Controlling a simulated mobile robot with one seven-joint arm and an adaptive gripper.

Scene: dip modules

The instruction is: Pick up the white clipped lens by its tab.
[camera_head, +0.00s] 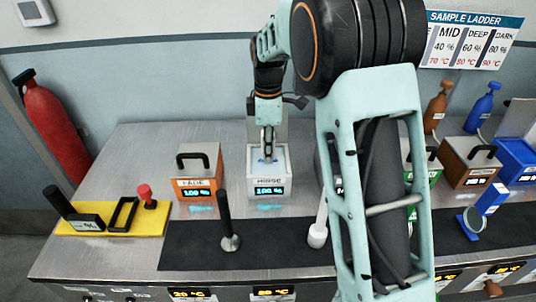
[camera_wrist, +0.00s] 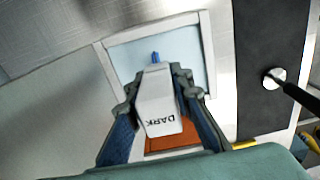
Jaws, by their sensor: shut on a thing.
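My gripper (camera_wrist: 158,85) is shut on a white block marked DARK (camera_wrist: 158,103), with one finger on each side; I take this as the white clipped lens's tab. A small blue tip (camera_wrist: 155,57) shows beyond the block. Whatever else of the lens there is lies hidden below the block. Behind the block is a pale blue square area in a white frame (camera_wrist: 207,50). In the head view my gripper (camera_head: 267,150) is at the top of the white module (camera_head: 268,184), whose display reads 100 %. I cannot tell whether the lens touches the module.
An orange module (camera_head: 197,187) stands close left of the white one. A black-handled stick (camera_head: 229,243) and a white stick (camera_head: 318,236) stand on the dark mat (camera_head: 185,252) in front. A blue holder with a round lens (camera_head: 474,220) is at right. A yellow tray (camera_head: 152,222) lies at left.

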